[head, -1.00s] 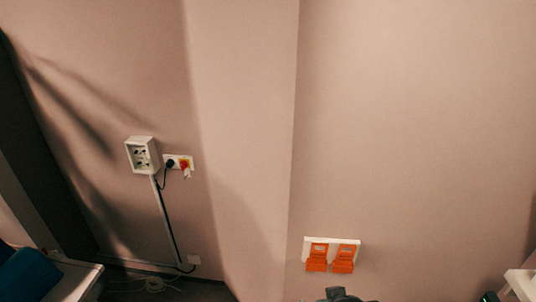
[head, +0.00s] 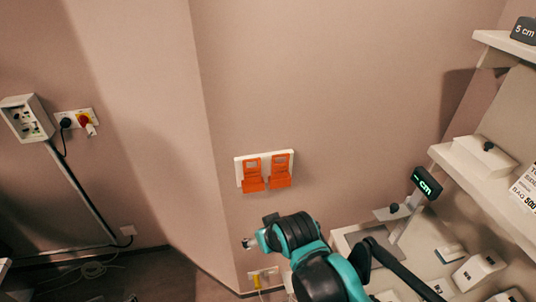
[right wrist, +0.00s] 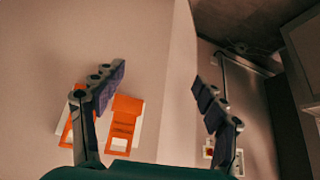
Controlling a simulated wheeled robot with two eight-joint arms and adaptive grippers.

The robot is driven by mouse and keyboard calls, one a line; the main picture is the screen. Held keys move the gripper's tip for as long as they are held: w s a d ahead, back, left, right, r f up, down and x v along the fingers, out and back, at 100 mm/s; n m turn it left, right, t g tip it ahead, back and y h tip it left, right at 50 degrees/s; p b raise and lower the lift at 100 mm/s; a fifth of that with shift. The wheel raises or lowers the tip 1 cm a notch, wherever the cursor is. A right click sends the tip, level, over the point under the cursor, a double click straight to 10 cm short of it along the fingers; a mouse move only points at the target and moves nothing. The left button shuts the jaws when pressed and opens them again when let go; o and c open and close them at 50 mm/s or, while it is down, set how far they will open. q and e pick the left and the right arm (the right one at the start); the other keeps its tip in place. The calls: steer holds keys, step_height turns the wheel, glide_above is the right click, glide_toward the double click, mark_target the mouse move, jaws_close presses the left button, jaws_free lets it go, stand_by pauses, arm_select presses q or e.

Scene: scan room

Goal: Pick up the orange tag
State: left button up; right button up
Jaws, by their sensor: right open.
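Two orange tags hang side by side on a white wall plate (head: 237,172) in the middle of the head view. The left one (head: 252,176) and the right one (head: 279,172) look alike, each with a cut-out window. My right arm reaches in below them, its end apart from the tags. One orange tag (right wrist: 123,122) shows beside the left finger, and the other (right wrist: 70,130) is partly hidden behind that finger. My left gripper is out of view.
A low outlet (head: 262,278) sits below the tags. The wall around the tags is clear.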

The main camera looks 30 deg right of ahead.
steer(key=w+d+r+m+g+p, duration=0.1)
steer(key=w+d+r+p, duration=0.5)
steer(key=w+r+p, duration=0.25)
steer(key=r+m+g+p, duration=0.1)
steer(key=g+p, duration=0.1)
steer(key=p, duration=0.3)
glide_above(281, 167)
steer(key=s, duration=0.2)
steer(key=shift+h, duration=0.4)
steer(key=x, duration=0.4)
steer(key=b+x, duration=0.1)
steer(key=x, duration=0.2)
steer(key=shift+a+f, duration=0.1)
steer(key=shift+a, duration=0.2)
steer(key=c, duration=1.1)
